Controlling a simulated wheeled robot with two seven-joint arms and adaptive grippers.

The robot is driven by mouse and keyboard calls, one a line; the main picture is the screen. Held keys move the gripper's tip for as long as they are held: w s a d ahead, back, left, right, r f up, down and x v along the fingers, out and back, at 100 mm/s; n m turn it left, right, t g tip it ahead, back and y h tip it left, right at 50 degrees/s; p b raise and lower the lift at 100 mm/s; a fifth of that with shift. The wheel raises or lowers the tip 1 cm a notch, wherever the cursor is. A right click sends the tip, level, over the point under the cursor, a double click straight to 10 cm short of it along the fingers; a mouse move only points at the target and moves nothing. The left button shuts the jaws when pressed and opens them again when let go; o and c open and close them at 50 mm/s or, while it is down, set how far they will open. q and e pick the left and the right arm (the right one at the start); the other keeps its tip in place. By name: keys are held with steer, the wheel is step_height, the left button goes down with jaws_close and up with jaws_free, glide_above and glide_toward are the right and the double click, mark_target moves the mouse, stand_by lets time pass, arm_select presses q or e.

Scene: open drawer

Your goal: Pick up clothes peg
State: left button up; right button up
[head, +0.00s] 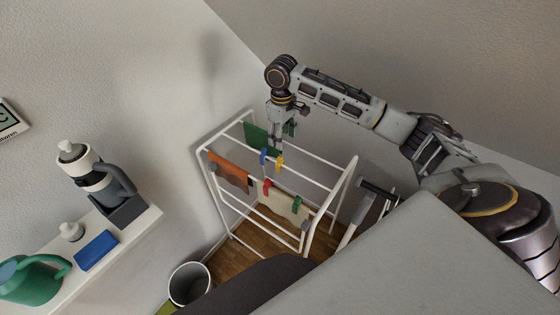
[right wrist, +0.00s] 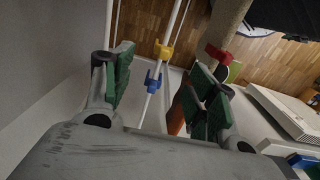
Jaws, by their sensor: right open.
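A blue clothes peg (head: 263,158) and a yellow clothes peg (head: 280,163) are clipped side by side on a bar of the white drying rack (head: 327,186). A red peg (head: 267,186) and a green peg (head: 296,204) sit on the bar with a pale cloth (head: 281,201). My right gripper (head: 282,143) is just above the rack, pointing down, open and empty. In the right wrist view the blue peg (right wrist: 153,80) lies between the green-padded fingers (right wrist: 160,68), with the yellow peg (right wrist: 164,50) just beyond and the red peg (right wrist: 217,52) to the right. My left gripper is not in view.
A green cloth (head: 256,137) and an orange cloth (head: 229,171) hang on the rack close to my right gripper. A bin (head: 189,284) stands on the floor. A shelf (head: 130,240) at left holds a bottle (head: 90,172), a blue block (head: 96,251) and a green watering can (head: 30,279).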

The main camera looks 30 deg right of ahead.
mark_target(280, 163)
steer(key=shift+s+f, duration=0.15)
steer(key=shift+f, duration=0.15)
step_height(280, 163, down, 8)
steer(key=shift+r, duration=0.25)
steer(key=shift+f, duration=0.15)
stand_by(0.3)
steer(key=shift+a+f, duration=0.1)
steer(key=shift+a+f+p, duration=0.15)
steer(key=shift+f+p, duration=0.05)
steer(key=shift+f, duration=1.1)
steer(key=shift+a+f+p, duration=0.1)
steer(key=shift+f+p, duration=0.05)
steer(key=shift+f, duration=1.1)
steer(key=shift+c, duration=0.3)
steer(key=c, duration=0.8)
